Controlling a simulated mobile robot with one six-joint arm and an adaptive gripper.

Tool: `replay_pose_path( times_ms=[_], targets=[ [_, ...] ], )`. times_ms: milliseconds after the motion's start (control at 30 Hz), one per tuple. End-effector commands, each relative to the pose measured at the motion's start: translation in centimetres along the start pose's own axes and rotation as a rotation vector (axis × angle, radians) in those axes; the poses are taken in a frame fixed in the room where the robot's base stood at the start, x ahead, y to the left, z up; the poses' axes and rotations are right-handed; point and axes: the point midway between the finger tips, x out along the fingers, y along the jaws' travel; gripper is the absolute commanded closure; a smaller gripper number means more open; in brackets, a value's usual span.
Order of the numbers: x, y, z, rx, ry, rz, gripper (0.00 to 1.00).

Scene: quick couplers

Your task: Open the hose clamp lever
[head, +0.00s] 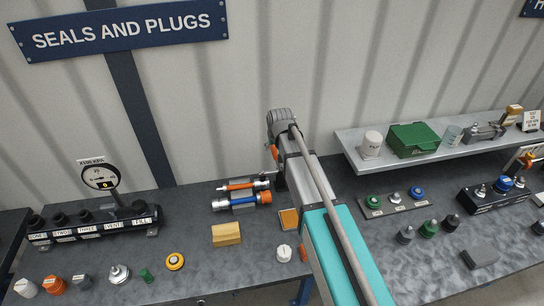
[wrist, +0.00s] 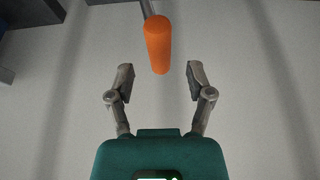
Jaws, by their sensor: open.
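An orange cylindrical grip on a thin grey rod, which looks like the lever handle (wrist: 158,45), hangs into the wrist view from the top. Its near end lies in the gap between my fingertips in the picture; the depth between them is unclear. My gripper (wrist: 160,78) is open and empty, one finger on each side, neither touching the handle. In the head view, a small orange piece (head: 274,152) shows at the left edge of my arm, probably the same handle. My arm hides the gripper and most of the clamp there.
Orange and blue couplers (head: 243,200) lie left of my arm on the grey bench (head: 190,255). A yellow block (head: 226,234) and white knob (head: 284,253) stand nearer. A shelf with a green box (head: 413,140) is at right. The ribbed wall (head: 200,110) is behind.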

Motion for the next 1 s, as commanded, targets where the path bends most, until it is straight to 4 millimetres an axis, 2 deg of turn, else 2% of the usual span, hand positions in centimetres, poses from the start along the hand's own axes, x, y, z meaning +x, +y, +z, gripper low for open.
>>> replay_pose_path(
  times_ms=[33,433,1000],
  targets=[
    [0.9,0.0,0.1,0.0,0.0,0.0,0.32],
    [3.8,0.0,0.1,0.0,0.0,0.0,0.32],
    [4.4,-0.1,0.0,-0.001,0.0,0.0,0.32]
  ],
)
